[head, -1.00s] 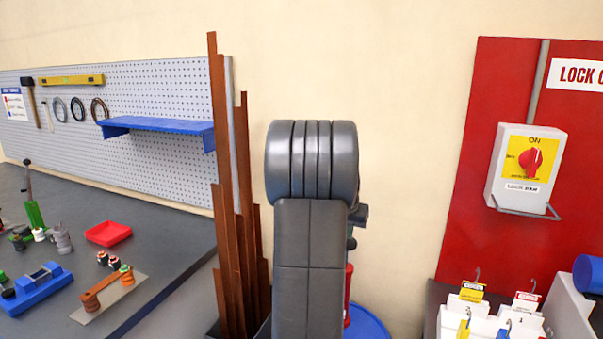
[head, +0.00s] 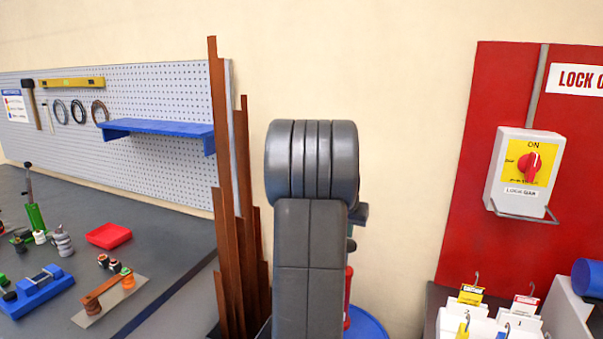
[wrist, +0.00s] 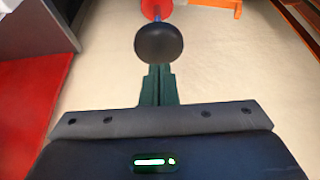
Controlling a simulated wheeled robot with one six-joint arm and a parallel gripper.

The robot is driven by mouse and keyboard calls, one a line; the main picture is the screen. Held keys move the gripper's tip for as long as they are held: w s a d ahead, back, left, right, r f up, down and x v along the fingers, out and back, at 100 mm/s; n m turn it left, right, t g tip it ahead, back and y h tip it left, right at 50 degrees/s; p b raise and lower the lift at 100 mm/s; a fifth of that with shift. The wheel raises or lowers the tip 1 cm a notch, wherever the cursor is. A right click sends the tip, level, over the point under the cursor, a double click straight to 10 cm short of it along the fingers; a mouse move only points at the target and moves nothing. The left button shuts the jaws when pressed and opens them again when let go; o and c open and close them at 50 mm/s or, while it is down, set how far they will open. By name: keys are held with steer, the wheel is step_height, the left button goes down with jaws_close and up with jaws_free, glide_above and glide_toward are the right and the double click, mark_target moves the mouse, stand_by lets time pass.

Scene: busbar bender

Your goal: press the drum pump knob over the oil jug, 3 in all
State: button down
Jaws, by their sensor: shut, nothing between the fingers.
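The round black drum pump knob (wrist: 159,43) is in the upper middle of the wrist view. My gripper (wrist: 158,72) is shut and empty, its dark fingers pointing at the knob. The fingertips appear at the knob's lower edge in the picture; I cannot tell whether they touch it. A red part (wrist: 157,9) with a blue piece shows beyond the knob. In the head view, my arm hides most of the pump; a strip of red (head: 348,288) and part of the blue drum (head: 369,323) show at its right. I cannot make out the oil jug.
Tall brown bars (head: 225,200) stand just left of my arm. A workbench (head: 180,230) with tools is further left. A red lockout board (head: 460,200) with a switch box (head: 524,172) is at right. The wrist view shows an orange frame (wrist: 297,22) at upper right.

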steer(key=shift+s+f+b, duration=0.1)
steer(key=shift+f+b, duration=2)
steer(key=shift+f, duration=1.35)
steer(key=shift+r+p, duration=2.45)
steer(key=shift+r, duration=1.05)
steer(key=shift+r, duration=0.1)
step_height(320, 180, up, 6)
steer(key=p, duration=0.4)
steer(key=shift+p, duration=0.3)
steer(key=shift+f, duration=0.2)
